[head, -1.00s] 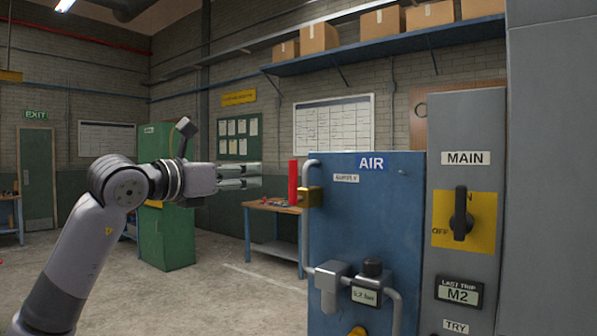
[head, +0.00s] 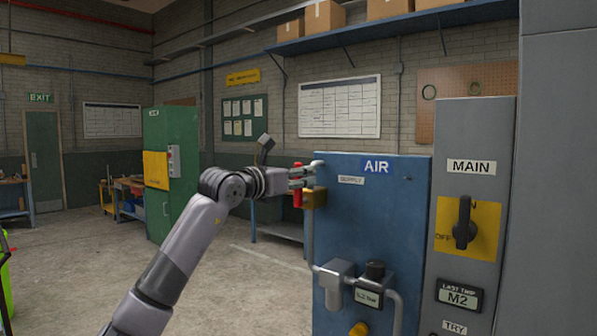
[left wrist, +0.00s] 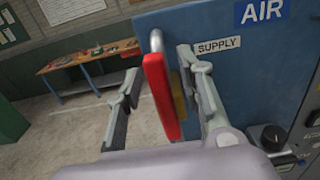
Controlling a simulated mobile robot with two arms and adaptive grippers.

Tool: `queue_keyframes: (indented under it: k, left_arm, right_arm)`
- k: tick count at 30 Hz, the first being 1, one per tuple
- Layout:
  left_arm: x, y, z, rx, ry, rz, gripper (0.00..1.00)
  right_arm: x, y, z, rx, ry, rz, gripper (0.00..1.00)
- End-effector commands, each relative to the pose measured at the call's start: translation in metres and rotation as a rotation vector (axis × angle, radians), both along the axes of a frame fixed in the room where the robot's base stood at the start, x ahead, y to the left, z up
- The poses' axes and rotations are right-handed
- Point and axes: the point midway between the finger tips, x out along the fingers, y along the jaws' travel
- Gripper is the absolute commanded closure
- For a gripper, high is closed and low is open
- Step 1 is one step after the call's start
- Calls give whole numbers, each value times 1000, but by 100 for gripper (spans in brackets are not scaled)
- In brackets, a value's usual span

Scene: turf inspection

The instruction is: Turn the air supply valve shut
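The air supply valve has a red lever handle (head: 298,186) standing upright beside the left edge of the blue AIR panel (head: 372,215). Its brass body (head: 316,197) sits on a grey pipe just right of the handle. My left gripper (head: 303,175) is at the handle. In the left wrist view its two fingers stand apart, with the red handle (left wrist: 162,97) between them. Gaps show on both sides, so it looks open and not closed on the handle. The SUPPLY label (left wrist: 218,46) is right of the handle. My right gripper is not in view.
A grey cabinet with a MAIN rotary switch (head: 465,222) stands right of the panel. A regulator (head: 338,283) and pipes stick out low on the panel. A workbench (head: 277,231) is behind, a green cabinet (head: 160,215) at left. The floor between is clear.

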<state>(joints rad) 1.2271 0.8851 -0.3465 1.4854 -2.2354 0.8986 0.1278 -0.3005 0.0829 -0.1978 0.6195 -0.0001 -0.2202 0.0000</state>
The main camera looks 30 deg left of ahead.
Motion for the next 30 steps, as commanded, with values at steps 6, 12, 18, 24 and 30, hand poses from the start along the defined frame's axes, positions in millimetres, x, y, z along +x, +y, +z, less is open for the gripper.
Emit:
queue_keyframes:
  k: [6, 12, 18, 24, 30]
  left_arm:
    - [0, 0, 0, 0, 0, 0, 65]
    - [0, 0, 0, 0, 0, 0, 78]
    - [0, 0, 0, 0, 0, 0, 91]
    - [0, 0, 0, 0, 0, -1, 100]
    - [0, 0, -1, 0, 0, -1, 100]
  right_arm:
    - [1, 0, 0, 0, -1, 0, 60]
    - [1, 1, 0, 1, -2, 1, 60]
    - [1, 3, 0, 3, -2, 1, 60]
    - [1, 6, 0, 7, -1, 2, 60]
    - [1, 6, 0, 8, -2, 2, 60]
